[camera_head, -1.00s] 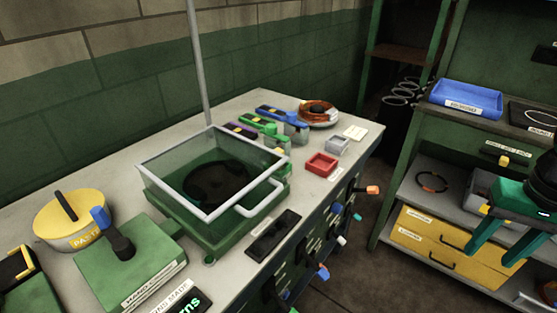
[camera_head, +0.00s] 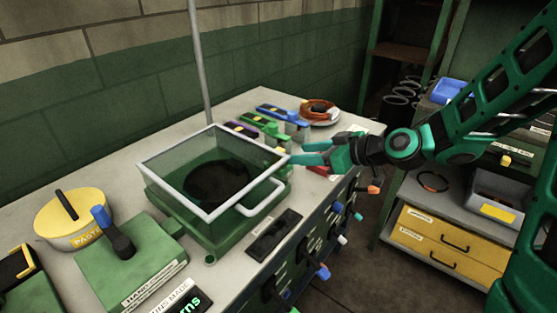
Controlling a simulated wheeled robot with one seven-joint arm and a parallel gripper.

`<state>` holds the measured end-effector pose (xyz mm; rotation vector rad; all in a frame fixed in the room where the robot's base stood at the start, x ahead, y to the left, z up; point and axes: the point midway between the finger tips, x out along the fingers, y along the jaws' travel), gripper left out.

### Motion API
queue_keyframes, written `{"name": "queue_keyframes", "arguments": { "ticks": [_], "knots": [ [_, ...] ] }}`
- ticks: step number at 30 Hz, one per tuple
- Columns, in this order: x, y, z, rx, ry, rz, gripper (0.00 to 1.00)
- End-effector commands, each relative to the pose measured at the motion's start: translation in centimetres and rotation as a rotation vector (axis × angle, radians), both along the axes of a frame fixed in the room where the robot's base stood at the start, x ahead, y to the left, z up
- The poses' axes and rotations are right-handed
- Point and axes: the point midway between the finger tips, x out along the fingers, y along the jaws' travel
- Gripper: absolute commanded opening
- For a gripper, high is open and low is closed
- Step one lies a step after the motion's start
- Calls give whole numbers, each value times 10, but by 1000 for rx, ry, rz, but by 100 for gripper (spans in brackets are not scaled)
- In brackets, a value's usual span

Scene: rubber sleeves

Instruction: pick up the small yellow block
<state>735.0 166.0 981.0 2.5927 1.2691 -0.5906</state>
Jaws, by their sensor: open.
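I cannot pick out a separate small yellow block with certainty. Small yellow patches show on the row of purple, green and blue tools (camera_head: 272,124) at the back of the bench, too small to tell apart. My gripper (camera_head: 299,153) is open and empty, reaching in from the right over the bench. Its teal fingers point left, by the right rim of the clear-walled box (camera_head: 185,212). They cover part of the bench behind them, including most of the red tray (camera_head: 318,170).
A green box with a blue-topped handle (camera_head: 125,250) and a yellow round tin (camera_head: 72,220) stand at the left. Coloured knobs (camera_head: 342,239) stick out along the bench front. A thin grey pole (camera_head: 200,65) rises behind the clear-walled box.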

Motion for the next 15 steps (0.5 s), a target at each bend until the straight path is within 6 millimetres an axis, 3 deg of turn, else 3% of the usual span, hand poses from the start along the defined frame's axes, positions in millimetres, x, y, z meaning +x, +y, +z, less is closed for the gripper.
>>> {"name": "queue_keyframes", "arguments": {
  "ticks": [7, 15],
  "knots": [
    [19, 25, -16, -2, 3, 2, 45],
    [30, 39, -24, -2, 3, 0, 45]
  ]
}}
